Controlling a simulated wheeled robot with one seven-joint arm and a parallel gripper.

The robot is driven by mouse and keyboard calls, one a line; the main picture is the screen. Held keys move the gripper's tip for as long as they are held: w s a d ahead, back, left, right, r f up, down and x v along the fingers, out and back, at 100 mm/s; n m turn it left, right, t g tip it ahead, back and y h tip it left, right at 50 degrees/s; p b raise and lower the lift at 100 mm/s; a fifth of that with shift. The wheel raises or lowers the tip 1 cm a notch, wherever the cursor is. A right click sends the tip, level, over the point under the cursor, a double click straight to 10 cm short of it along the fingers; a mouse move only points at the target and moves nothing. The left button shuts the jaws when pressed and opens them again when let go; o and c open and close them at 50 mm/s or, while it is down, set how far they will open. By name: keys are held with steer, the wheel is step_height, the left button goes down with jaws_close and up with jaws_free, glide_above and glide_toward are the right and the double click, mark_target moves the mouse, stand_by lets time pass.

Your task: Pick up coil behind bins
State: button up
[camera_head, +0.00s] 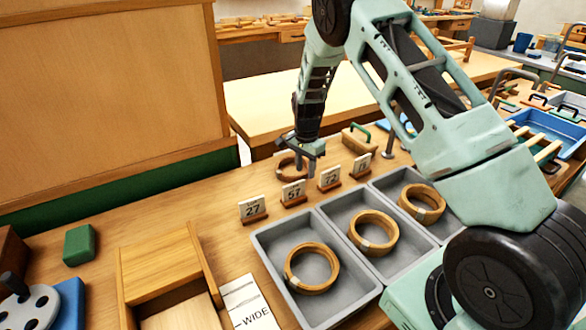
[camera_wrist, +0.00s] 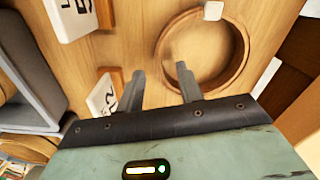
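The coil behind the bins (camera_head: 285,164) is a brown wooden ring lying flat on the bench, behind the row of number cards. In the wrist view the coil (camera_wrist: 244,50) lies at upper right, with a pale tag on its rim. My gripper (camera_wrist: 160,70) is open and empty, pointing down. In that view its right finger overlaps the inside of the ring and its left finger is outside, with the near rim between them. In the head view my gripper (camera_head: 308,160) is over the coil and partly hides it; the exact height gap cannot be told.
Three grey bins (camera_head: 262,243) in front each hold a similar coil (camera_head: 312,268). Number cards (camera_head: 252,209) on wooden stands separate the bins from the coil. A wooden block with a green handle (camera_head: 356,140) stands to the right. A wooden tray (camera_head: 160,262) is at left.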

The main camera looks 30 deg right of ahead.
steer(key=shift+f, duration=0.6)
jaws_close()
steer(key=shift+r, duration=0.1)
